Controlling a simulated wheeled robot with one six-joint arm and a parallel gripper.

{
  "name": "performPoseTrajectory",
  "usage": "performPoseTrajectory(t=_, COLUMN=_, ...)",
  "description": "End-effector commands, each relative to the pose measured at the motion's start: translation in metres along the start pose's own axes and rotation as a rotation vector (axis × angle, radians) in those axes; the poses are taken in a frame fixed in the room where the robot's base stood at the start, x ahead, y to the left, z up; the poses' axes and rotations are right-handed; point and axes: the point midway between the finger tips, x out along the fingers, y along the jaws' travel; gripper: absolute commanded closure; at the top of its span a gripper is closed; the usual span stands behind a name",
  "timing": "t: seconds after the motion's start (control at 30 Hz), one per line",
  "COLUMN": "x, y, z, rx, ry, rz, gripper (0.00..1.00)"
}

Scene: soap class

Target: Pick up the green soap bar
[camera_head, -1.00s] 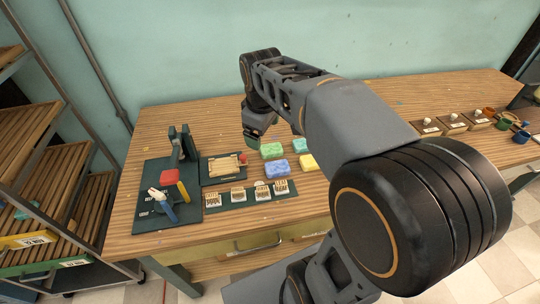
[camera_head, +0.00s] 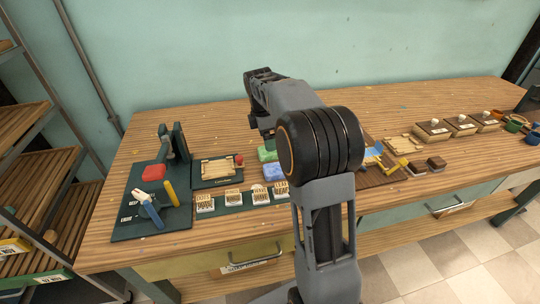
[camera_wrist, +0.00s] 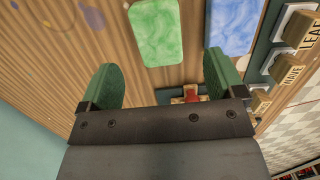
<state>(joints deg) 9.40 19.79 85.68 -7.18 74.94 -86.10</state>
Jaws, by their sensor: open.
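The green soap bar (camera_head: 267,154) lies on the wooden table, just behind the blue soap bar (camera_head: 272,172). My arm covers part of the view on its right. In the wrist view the green soap bar (camera_wrist: 155,32) is marbled pale green and lies beyond the fingertips, between their lines. The blue bar (camera_wrist: 232,25) is beside it on the right. My gripper (camera_wrist: 162,72) is open and empty, its two green fingers wide apart and not touching the soap. In the head view my arm mostly hides the gripper.
A slatted wooden tray with a red knob (camera_head: 216,168) is left of the soaps. Several letter stamps (camera_head: 234,198) line the front. A dark green board (camera_head: 180,218) holds tools at the left. A blue-and-wood mould (camera_head: 374,158) stands right of my arm.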

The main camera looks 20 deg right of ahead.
Motion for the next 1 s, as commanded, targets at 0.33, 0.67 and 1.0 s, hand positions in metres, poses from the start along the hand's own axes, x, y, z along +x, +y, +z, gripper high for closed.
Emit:
performPoseTrajectory(t=0.33, x=0.029, y=0.001, z=0.000, rx=0.001, ry=0.000, rz=-0.002, gripper=0.12)
performPoseTrajectory(t=0.67, x=0.060, y=0.002, z=0.000, rx=0.001, ry=0.000, rz=0.001, gripper=0.12)
performPoseTrajectory(t=1.0, x=0.060, y=0.002, z=0.000, rx=0.001, ry=0.000, rz=0.001, gripper=0.20)
